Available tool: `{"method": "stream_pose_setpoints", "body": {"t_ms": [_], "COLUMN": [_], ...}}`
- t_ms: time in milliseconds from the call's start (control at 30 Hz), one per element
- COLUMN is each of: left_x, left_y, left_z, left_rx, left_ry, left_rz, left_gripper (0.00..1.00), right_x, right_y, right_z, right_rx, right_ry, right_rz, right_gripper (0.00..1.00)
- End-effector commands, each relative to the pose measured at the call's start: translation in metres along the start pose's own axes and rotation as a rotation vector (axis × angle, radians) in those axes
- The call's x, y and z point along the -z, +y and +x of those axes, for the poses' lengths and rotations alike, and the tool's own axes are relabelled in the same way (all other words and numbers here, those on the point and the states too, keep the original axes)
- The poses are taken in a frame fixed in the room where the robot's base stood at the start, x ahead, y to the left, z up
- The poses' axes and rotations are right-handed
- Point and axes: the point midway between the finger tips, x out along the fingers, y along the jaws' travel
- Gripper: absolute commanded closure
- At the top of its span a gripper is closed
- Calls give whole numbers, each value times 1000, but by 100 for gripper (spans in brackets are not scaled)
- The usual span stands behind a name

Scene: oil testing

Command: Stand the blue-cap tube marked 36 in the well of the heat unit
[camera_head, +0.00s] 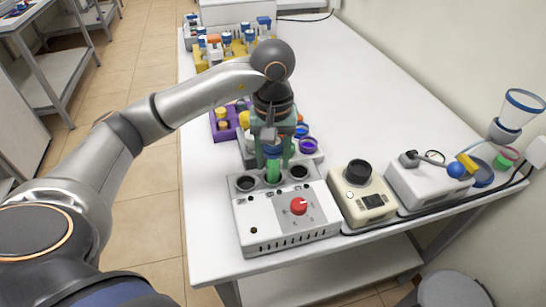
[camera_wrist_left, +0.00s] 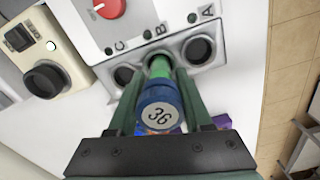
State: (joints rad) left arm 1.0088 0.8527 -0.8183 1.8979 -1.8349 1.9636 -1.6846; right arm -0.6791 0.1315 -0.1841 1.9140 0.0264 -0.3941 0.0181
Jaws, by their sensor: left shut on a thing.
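The blue-cap tube (camera_wrist_left: 160,112) shows the number 36 on its cap in the left wrist view. Its body is green, and in the head view the tube (camera_head: 273,170) is upright. My left gripper (camera_head: 273,152) is shut on it, with one finger on each side. The heat unit (camera_head: 285,222) is a white box with a red knob and a row of wells marked A, B and C. The tube's lower end lines up with the middle well, B; how deep it sits I cannot tell. The two outer wells look empty. My right gripper is not in view.
A beige device with a black knob (camera_head: 359,172) and a white device (camera_head: 428,185) stand right of the heat unit. A purple rack (camera_head: 222,124) and a pale rack with capped tubes are behind my gripper. A yellow rack (camera_head: 203,58) stands farther back. The table's middle right is clear.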

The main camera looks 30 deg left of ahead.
Motion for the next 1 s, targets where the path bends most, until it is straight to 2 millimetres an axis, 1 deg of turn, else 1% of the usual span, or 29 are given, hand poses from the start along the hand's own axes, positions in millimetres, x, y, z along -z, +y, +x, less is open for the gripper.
{"method": "stream_pose_setpoints", "body": {"t_ms": [167, 200, 467, 500, 767, 867, 967, 1000], "left_x": [0, 0, 0, 0, 0, 1, 1, 1], "left_y": [0, 0, 0, 0, 0, 1, 1, 0], "left_z": [0, 0, 0, 0, -2, -10, -26, -35], "left_rx": [0, 0, 0, 0, 0, -2, -3, -2], "left_ry": [0, 0, 0, 0, 1, 3, 5, 5], "left_rz": [0, 0, 0, 0, 0, 0, 0, 0], "left_gripper": [100, 45, 16, 15, 15, 15, 15, 15], "right_x": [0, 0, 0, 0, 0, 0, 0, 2], "right_y": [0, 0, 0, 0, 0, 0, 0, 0], "right_z": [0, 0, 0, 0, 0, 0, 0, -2], "right_rx": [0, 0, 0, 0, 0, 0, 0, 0], "right_ry": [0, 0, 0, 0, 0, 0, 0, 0], "right_rz": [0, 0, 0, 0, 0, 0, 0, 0], "right_gripper": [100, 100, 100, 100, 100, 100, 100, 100]}}
